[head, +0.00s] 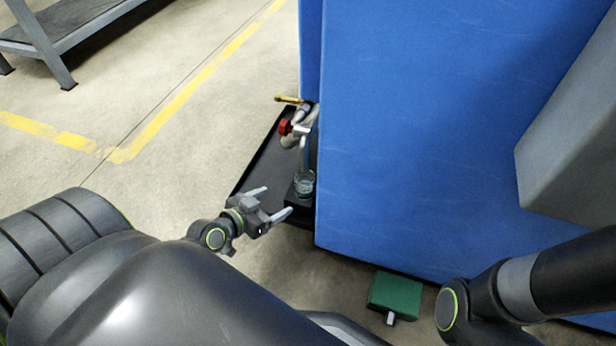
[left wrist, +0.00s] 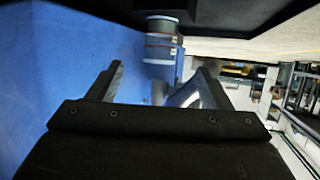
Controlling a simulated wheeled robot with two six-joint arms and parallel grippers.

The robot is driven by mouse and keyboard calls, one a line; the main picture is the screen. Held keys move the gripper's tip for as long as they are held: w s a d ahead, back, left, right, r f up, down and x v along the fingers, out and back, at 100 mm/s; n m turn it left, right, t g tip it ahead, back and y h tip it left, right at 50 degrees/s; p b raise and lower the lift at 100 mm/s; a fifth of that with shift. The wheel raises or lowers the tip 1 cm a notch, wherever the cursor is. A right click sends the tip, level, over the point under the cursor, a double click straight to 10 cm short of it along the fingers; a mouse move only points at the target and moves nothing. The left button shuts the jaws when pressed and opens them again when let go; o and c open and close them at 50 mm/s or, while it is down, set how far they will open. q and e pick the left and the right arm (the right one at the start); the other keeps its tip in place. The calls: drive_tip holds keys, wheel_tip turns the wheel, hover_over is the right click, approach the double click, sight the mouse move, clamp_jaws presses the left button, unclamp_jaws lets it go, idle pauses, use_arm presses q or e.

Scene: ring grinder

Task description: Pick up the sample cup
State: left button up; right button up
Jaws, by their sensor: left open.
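The sample cup (head: 304,184), small and clear, stands upright on a dark block beside the blue cabinet, below a metal pipe with a red-handled valve (head: 285,127). My left gripper (head: 276,201) is open and empty, a short way left of and in front of the cup, its fingers pointing towards it. In the left wrist view, what looks like the cup (left wrist: 161,50) shows upside down beyond the two fingers (left wrist: 158,85), not between them. My right gripper is out of view; only part of that arm shows at the lower right.
The tall blue cabinet (head: 420,120) closely borders the cup's right side. A black tray (head: 262,160) lies on the floor under the pipework. A yellow handle (head: 288,99) sticks out above. A green box (head: 396,293) is low by the cabinet.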

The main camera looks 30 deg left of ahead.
use_arm(q)
drive_tip(key=b, duration=0.3)
approach(308, 182)
drive_tip(key=w, duration=0.1)
drive_tip(key=w+d+f, duration=0.1)
drive_tip(key=shift+w+d, duration=0.2)
drive_tip(key=shift+w, duration=0.2)
drive_tip(key=b+x, duration=0.1)
drive_tip(key=x, duration=0.1)
drive_tip(key=b+x, duration=0.2)
drive_tip(key=x, duration=0.1)
drive_tip(key=shift+w+r, duration=0.15)
drive_tip(key=shift+r, duration=0.15)
drive_tip(key=c, duration=1.1)
